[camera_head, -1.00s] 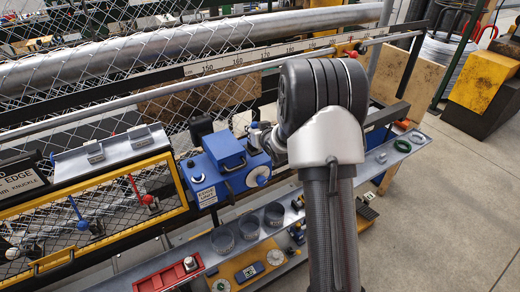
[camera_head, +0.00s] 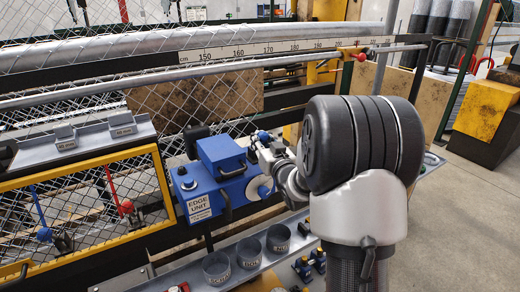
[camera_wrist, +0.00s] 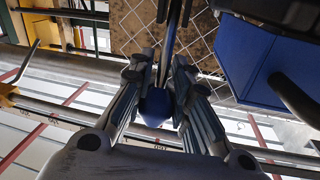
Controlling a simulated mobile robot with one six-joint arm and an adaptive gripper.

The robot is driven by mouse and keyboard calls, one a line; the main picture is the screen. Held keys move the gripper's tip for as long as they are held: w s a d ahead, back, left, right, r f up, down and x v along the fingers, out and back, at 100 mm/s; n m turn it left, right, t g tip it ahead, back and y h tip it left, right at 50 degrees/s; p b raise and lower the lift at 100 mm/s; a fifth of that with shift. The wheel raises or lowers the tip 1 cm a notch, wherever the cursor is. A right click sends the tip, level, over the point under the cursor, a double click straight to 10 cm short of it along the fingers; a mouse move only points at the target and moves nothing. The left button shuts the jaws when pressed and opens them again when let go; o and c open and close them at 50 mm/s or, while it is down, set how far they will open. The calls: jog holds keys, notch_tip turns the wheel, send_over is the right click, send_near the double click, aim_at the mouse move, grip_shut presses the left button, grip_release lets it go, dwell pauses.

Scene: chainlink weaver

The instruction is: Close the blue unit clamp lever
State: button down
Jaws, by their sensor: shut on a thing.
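The blue edge unit (camera_head: 218,175) is mounted on the rail in the middle of the head view, with a white dial on its right side and a black handle in front. Its blue body (camera_wrist: 265,60) fills the right of the wrist view. My gripper (camera_head: 268,146) is at the unit's right side, partly hidden by my arm. In the wrist view my gripper (camera_wrist: 160,85) is shut on the clamp lever, whose blue tip (camera_wrist: 155,107) sits between the fingers. The dark lever bar (camera_wrist: 172,40) runs upward from there. The clamp's jaw is hidden.
A yellow-framed mesh panel (camera_head: 158,180) with red- and blue-knobbed levers is at left. A long metal bar (camera_head: 180,75) and a ruler (camera_head: 270,48) run behind the unit. Several cups stand on the shelf (camera_head: 130,282) below. Open floor (camera_head: 460,220) is at right.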

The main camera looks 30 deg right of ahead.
jog(key=shift+f, duration=0.2)
dwell(0.4)
jog(key=c, duration=1.3)
grip_release()
jog(key=shift+s+r, duration=0.1)
jog(key=shift+r, duration=0.05)
jog(key=s+a, duration=0.1)
jog(key=s, duration=1.1)
jog(key=shift+a+f, duration=0.25)
jog(key=shift+a, duration=0.1)
